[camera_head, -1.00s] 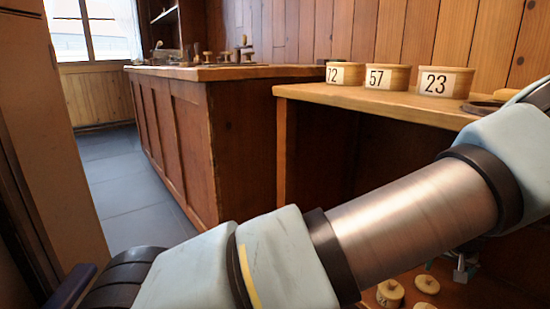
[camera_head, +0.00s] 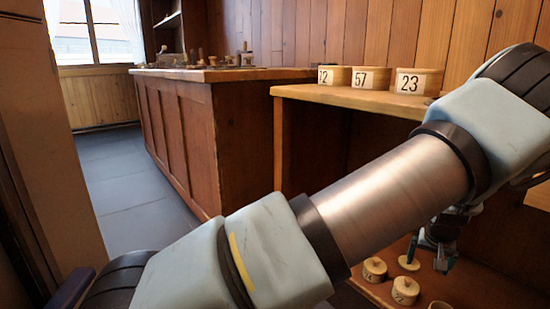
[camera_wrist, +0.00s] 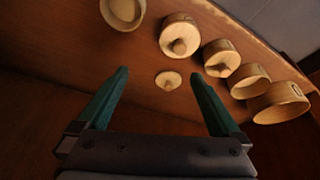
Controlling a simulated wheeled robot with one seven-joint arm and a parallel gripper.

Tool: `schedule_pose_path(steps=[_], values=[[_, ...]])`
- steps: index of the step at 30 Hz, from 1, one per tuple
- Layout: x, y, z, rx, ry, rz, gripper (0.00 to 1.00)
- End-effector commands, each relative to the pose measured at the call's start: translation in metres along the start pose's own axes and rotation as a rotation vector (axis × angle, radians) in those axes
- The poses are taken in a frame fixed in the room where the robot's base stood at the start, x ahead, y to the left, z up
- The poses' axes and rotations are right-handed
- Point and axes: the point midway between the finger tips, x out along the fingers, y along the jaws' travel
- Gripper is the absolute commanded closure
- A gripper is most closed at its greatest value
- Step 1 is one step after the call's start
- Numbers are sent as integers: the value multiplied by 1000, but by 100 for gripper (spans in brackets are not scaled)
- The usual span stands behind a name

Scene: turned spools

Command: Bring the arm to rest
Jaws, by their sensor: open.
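My arm crosses the front of the head view from lower left to right. It bends at the right edge, and my gripper (camera_head: 436,250) hangs below it over the lower shelf. In the wrist view my gripper (camera_wrist: 158,75) has its two green fingers wide apart. Nothing is held between them. A small pale wooden disc with a knob (camera_wrist: 168,80) lies on the board beyond the fingertips and shows between them; it looks apart from both fingers.
Lidded round boxes (camera_head: 375,268) and (camera_head: 405,290) stand on the lower shelf near my gripper. Open round boxes (camera_wrist: 280,102) show in the wrist view. Numbered tubs, including 23 (camera_head: 418,81), stand on the upper shelf (camera_head: 330,97). A counter (camera_head: 180,140) stands left; grey floor (camera_head: 135,190) is clear.

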Motion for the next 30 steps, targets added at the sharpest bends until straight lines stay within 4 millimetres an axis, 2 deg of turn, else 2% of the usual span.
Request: schedule_pose_path(steps=[8,11,14,18,21,27,30], values=[[-23,-79,-4,-112,-55,-17,0],[-38,-118,-2,-163,-80,-22,0],[-58,-165,6,-226,-110,-25,0],[-98,-238,30,-318,-152,-25,0],[-129,-282,55,-369,-172,-24,0],[-191,-350,116,-444,-193,-37,0],[-216,-372,145,-465,-197,-53,0]])
